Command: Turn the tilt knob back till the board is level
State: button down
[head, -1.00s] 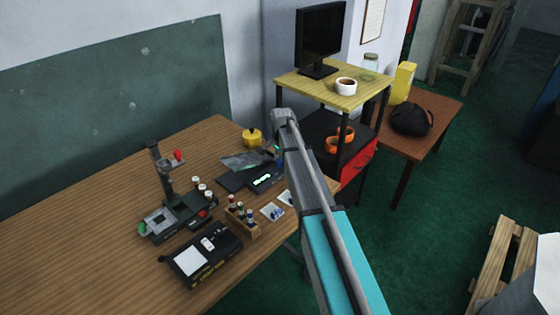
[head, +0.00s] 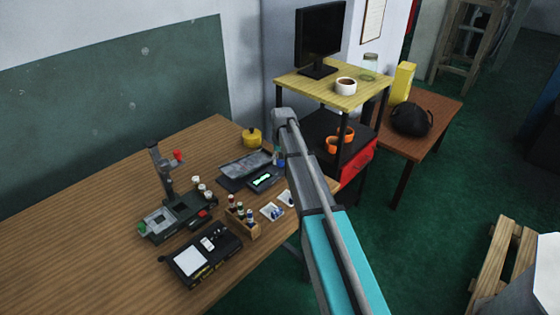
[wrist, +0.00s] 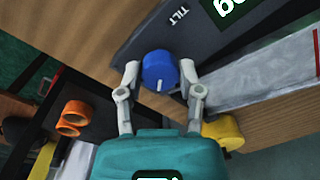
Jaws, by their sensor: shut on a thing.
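The blue tilt knob (wrist: 158,72) has a white pointer line and sits beside the word TILT on a dark panel (wrist: 160,32) in the wrist view. My gripper (wrist: 160,66) is shut on the knob, one finger on either side. The grey board (head: 247,163) lies on the dark unit on the wooden bench in the head view, looking close to flat. I cannot tell if it is exactly level. My arm hides most of my gripper in the head view.
A yellow pot (head: 252,138) stands behind the board. A wooden bottle rack (head: 241,221), small pictures (head: 272,211) and a black device (head: 204,255) are nearby. A shelf cart (head: 335,92) with orange rings (head: 340,141) stands right of the bench.

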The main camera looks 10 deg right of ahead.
jog(key=n, duration=0.5)
jog(key=shift+s+n, duration=0.1)
jog(key=shift+n, duration=0.2)
jog(key=n, duration=0.4)
jog(key=shift+n, duration=0.4)
jog(key=shift+c, duration=1.3)
grip_release()
jog(key=shift+r, duration=0.1)
